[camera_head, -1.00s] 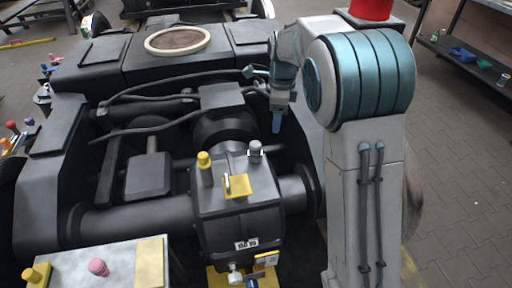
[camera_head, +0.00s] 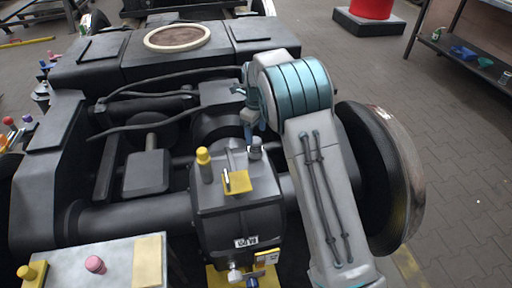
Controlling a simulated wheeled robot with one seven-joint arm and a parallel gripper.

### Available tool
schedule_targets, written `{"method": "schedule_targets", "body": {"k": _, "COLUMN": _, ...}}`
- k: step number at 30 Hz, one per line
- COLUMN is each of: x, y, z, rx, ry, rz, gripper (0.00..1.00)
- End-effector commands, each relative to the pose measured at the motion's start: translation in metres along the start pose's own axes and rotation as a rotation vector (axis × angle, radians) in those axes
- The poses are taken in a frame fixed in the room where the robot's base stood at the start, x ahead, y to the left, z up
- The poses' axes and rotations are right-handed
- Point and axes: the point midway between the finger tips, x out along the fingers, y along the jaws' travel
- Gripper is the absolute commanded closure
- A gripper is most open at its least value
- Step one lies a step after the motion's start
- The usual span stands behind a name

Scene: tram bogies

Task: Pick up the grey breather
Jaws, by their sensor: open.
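The grey breather (camera_head: 255,149) stands upright at the back right of the top of the dark gearbox housing (camera_head: 238,212). It is a small grey cap on a short stem. My gripper (camera_head: 256,132) points down just above and behind the breather, close to it in the picture. Its fingers are small and partly hidden by my arm, and nothing shows held in them. I cannot tell whether a finger touches the breather.
A yellow-capped breather (camera_head: 204,160) stands left of the grey one, and a yellow block (camera_head: 237,182) sits in front. A pink knob (camera_head: 95,264) and a yellow knob (camera_head: 31,271) are on the light bench at front left. A wheel (camera_head: 378,180) stands at right.

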Motion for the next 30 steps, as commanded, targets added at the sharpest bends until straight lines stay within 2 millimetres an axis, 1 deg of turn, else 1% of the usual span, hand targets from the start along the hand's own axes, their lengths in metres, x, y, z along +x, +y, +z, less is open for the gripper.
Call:
{"method": "schedule_targets", "body": {"k": 5, "x": 0.015, "y": 0.001, "z": 0.001, "rx": -0.001, "ry": 0.001, "rz": 0.001, "gripper": 0.36}}
{"method": "schedule_targets", "body": {"k": 9, "x": 0.037, "y": 0.001, "z": 0.002, "rx": -0.001, "ry": 0.001, "rz": 0.002, "gripper": 0.36}}
{"method": "schedule_targets", "body": {"k": 12, "x": 0.05, "y": 0.001, "z": 0.002, "rx": -0.001, "ry": 0.0, "rz": 0.001, "gripper": 0.36}}
{"method": "schedule_targets", "body": {"k": 15, "x": 0.053, "y": 0.001, "z": 0.002, "rx": -0.001, "ry": 0.0, "rz": 0.001, "gripper": 0.36}}
{"method": "schedule_targets", "body": {"k": 20, "x": 0.052, "y": 0.001, "z": 0.002, "rx": -0.001, "ry": -0.001, "rz": 0.0, "gripper": 0.36}}
{"method": "schedule_targets", "body": {"k": 21, "x": 0.052, "y": 0.001, "z": 0.002, "rx": -0.001, "ry": -0.001, "rz": 0.0, "gripper": 0.47}}
{"method": "schedule_targets", "body": {"k": 23, "x": 0.052, "y": 0.001, "z": 0.002, "rx": -0.001, "ry": -0.001, "rz": 0.0, "gripper": 0.64}}
{"method": "schedule_targets", "body": {"k": 24, "x": 0.052, "y": 0.001, "z": 0.002, "rx": -0.001, "ry": -0.001, "rz": 0.0, "gripper": 0.75}}
{"method": "schedule_targets", "body": {"k": 25, "x": 0.052, "y": 0.001, "z": 0.002, "rx": -0.001, "ry": 0.0, "rz": 0.0, "gripper": 0.83}}
{"method": "schedule_targets", "body": {"k": 26, "x": 0.052, "y": 0.001, "z": 0.002, "rx": -0.001, "ry": 0.0, "rz": 0.0, "gripper": 0.86}}
{"method": "schedule_targets", "body": {"k": 30, "x": 0.052, "y": 0.001, "z": 0.002, "rx": -0.001, "ry": -0.001, "rz": -0.001, "gripper": 0.86}}
